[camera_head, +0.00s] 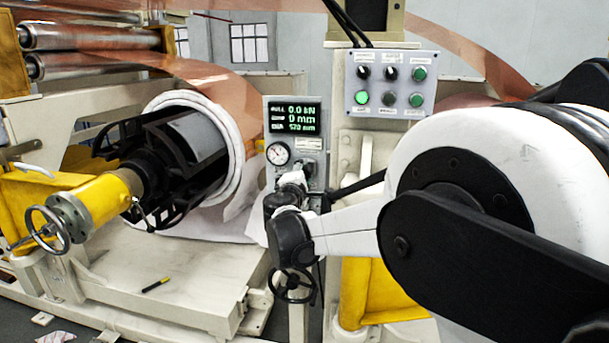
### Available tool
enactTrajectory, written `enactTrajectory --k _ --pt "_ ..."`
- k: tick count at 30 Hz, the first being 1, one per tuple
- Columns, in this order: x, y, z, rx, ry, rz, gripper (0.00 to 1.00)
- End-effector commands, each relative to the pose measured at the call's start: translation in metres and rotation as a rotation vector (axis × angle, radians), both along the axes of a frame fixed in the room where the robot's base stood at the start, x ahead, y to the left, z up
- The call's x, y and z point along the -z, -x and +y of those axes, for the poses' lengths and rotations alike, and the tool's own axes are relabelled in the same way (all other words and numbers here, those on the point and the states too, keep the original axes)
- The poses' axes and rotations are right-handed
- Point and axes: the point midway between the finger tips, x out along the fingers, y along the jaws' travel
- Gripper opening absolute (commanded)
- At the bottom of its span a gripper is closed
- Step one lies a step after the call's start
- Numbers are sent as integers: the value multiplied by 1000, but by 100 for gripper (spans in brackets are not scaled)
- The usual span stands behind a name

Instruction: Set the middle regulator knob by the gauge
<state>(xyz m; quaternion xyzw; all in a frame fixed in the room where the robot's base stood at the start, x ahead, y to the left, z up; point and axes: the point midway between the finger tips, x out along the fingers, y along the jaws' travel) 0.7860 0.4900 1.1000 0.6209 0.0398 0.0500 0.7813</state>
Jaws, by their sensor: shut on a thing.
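The grey regulator panel (309,145) stands upright in the middle of the view. Its round white gauge (277,153) has a dark needle, too small to read exactly. Above it, the green-lit display (296,119) reads 0.0 kN, 0 mm and what looks like 570 mm. My gripper (306,170) is at the panel, just right of and below the gauge, seen from behind. It is shut on the regulator knob, which is mostly hidden by the fingers and wrist. I cannot make out the other knobs on the panel.
A button box (390,84) with switches and green buttons is at upper right. A copper foil roll (235,110) on a black mandrel is left of the panel. A handwheel (291,285) sits below my wrist.

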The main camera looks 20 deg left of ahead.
Motion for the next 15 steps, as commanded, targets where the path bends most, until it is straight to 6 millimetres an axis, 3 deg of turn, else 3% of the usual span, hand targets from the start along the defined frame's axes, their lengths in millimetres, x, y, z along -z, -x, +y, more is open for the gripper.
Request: enactTrajectory --k 15 --pt "0 0 0 0 -33 5 7"
